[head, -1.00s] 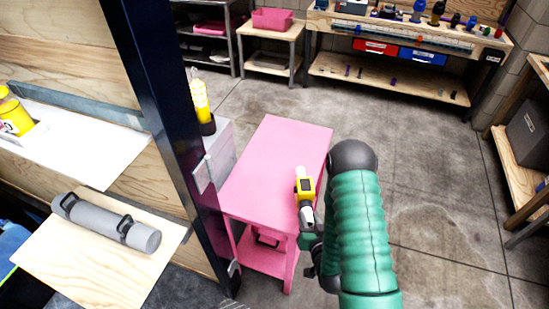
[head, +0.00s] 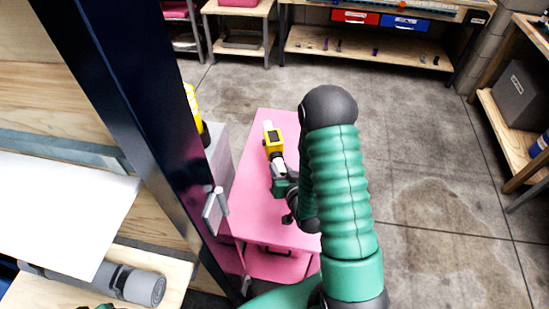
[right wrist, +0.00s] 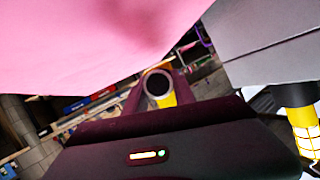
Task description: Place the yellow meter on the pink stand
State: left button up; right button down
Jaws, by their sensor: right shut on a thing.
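The yellow meter (head: 273,140) has a dark display and pale pipe ends. My right gripper (head: 279,168) is shut on it, and the meter appears over the top of the pink stand (head: 250,195). I cannot tell whether it touches the top. In the right wrist view the meter's round open end (right wrist: 158,85) faces the camera between the dark fingers, and the pink stand (right wrist: 90,40) fills the upper left. My arm hides the stand's right side in the head view. Only a scrap of my left arm shows at the bottom left edge; its jaws cannot be made out.
A dark blue post (head: 125,110) stands left of the stand. A grey cabinet (head: 222,165) with a yellow item on it is beside the stand. A grey cylinder (head: 140,285) lies on a wooden board at lower left. Floor at right is open.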

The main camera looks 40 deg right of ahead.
jog(key=w+d, duration=0.2)
jog(key=w, duration=0.1)
jog(key=w+d+f, duration=0.1)
jog(key=w+d, duration=0.1)
jog(key=w, duration=0.2)
jog(key=w+d, duration=0.2)
jog(key=w, duration=0.1)
jog(key=shift+w+d+f, duration=0.15)
jog(key=shift+w+f, duration=0.15)
notch_tip(320, 180, down, 4)
jog(key=shift+w+r, duration=0.15)
jog(key=shift+r, duration=0.05)
jog(key=c, duration=0.8)
grip_release()
jog(key=shift+s+r, duration=0.1)
jog(key=shift+s, duration=0.1)
